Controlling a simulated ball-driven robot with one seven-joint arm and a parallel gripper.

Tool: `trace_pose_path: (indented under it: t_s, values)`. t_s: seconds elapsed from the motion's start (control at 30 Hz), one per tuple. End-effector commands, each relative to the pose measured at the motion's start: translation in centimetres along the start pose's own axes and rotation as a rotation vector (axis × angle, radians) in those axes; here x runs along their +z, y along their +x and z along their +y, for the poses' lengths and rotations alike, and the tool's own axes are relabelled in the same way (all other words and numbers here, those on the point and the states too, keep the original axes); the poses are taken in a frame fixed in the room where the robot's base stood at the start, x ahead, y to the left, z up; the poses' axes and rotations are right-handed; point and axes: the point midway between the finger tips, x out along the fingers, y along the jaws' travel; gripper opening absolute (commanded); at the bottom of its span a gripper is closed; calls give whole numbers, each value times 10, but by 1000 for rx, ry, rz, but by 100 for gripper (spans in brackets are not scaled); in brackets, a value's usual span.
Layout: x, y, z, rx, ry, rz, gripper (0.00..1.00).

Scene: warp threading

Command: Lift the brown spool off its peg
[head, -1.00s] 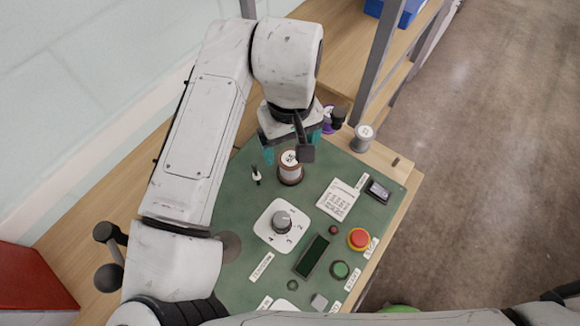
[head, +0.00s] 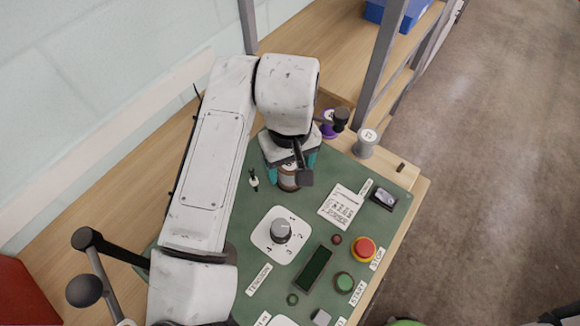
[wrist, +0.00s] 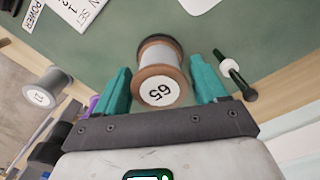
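The brown spool (head: 288,183) stands on the green panel (head: 225,270), its lower part showing below my gripper (head: 291,170) in the head view. In the wrist view the spool (wrist: 159,72) has a wound body, brown flanges and a white round label with a number. The two teal fingers of my gripper (wrist: 162,78) stand on either side of it. The fingers are apart, with a narrow gap to the spool on the right side and very little gap on the left. The peg is hidden inside the spool.
A grey spool (head: 365,142) stands on the wooden edge to the right, and a purple spool (head: 328,128) is behind my gripper. A small black-and-white post (head: 253,180) is close on the left. A dial (head: 281,230), red button (head: 364,248) and green button (head: 344,282) lie nearer.

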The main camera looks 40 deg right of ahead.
Motion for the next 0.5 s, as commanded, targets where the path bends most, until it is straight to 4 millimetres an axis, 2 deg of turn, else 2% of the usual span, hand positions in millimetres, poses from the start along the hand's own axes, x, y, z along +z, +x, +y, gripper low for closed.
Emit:
trace_pose_path:
  t_s: [0.07,0.37,0.5]
  values:
    - [0,0,0,0,0,0,63]
    - [0,0,0,0,0,0,34]
    - [0,-2,0,0,0,0,34]
